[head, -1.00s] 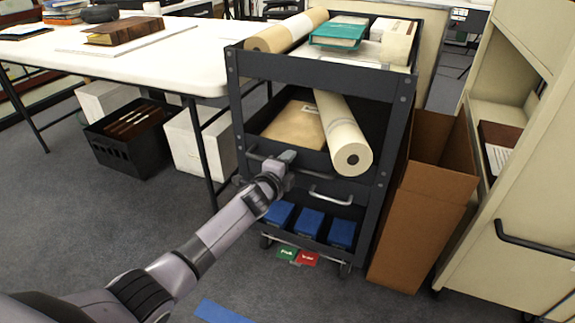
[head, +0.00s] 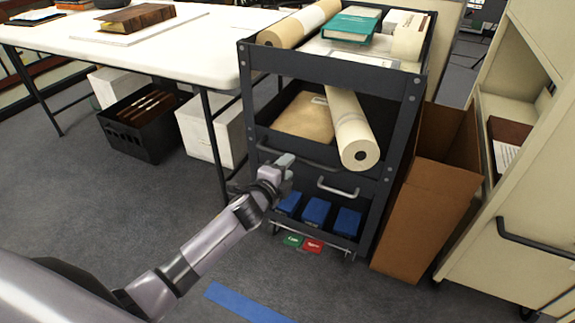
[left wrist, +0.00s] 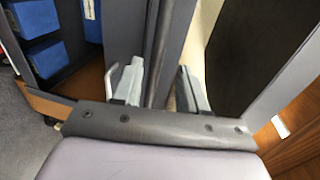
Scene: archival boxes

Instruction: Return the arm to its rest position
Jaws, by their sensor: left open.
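My left arm (head: 205,243) reaches in from the lower left in the head view. Its gripper (head: 283,163) is in front of the dark cart (head: 330,65), near the grey drawer handles. In the left wrist view its two fingers (left wrist: 163,88) stand apart, with the cart's dark post seen between them. They hold nothing that I can see. I cannot tell how far the fingers are from the cart. My right gripper is not in view.
The cart bears a paper roll (head: 352,130), a teal book (head: 351,28) and, low down, blue boxes (head: 317,212). A cardboard box (head: 425,220) and a beige cabinet (head: 500,240) stand right. A white table (head: 190,55) stands left. The floor (head: 120,205) at left is clear.

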